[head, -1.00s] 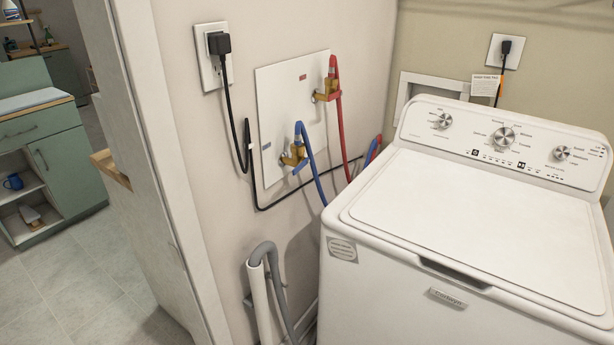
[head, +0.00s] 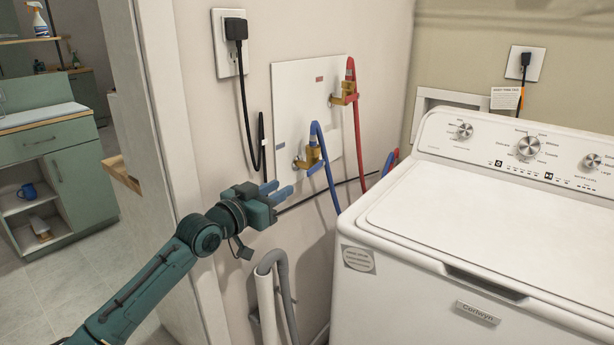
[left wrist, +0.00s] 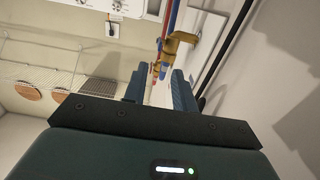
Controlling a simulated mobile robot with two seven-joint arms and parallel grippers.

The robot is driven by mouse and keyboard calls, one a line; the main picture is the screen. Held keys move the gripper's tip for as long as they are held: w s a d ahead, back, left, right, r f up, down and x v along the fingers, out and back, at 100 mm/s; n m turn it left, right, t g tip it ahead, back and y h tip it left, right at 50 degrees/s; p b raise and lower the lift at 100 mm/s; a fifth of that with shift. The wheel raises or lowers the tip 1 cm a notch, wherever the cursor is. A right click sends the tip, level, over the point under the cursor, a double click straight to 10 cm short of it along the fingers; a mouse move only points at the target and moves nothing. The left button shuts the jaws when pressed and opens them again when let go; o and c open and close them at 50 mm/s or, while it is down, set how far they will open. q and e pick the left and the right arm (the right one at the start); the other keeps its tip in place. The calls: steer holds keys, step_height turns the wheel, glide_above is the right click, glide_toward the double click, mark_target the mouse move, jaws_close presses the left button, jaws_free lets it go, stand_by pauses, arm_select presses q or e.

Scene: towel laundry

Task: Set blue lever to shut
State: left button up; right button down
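The blue lever (head: 315,168) sits on the lower brass valve (head: 313,154) of the white wall panel (head: 288,92), beside the blue hose (head: 322,145). It juts out, tilted, from the valve. My left gripper (head: 281,190) is below and left of this valve, apart from it, with its blue fingers pointing right toward the wall. The left wrist view shows a gap between the fingers (left wrist: 158,90), with nothing held. My right gripper is not in view.
A red-hosed valve (head: 345,98) is higher on the panel. A black cord (head: 243,100) hangs left of the panel. A grey drain hose (head: 283,275) stands below my gripper. The white washer (head: 470,220) fills the right side.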

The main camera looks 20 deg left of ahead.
mark_target(308, 171)
arm_select(q)
steer(key=x, duration=1.1)
steer(key=shift+f+b, duration=0.1)
steer(key=shift+b, duration=0.2)
steer(key=shift+c, duration=0.6)
jaws_close()
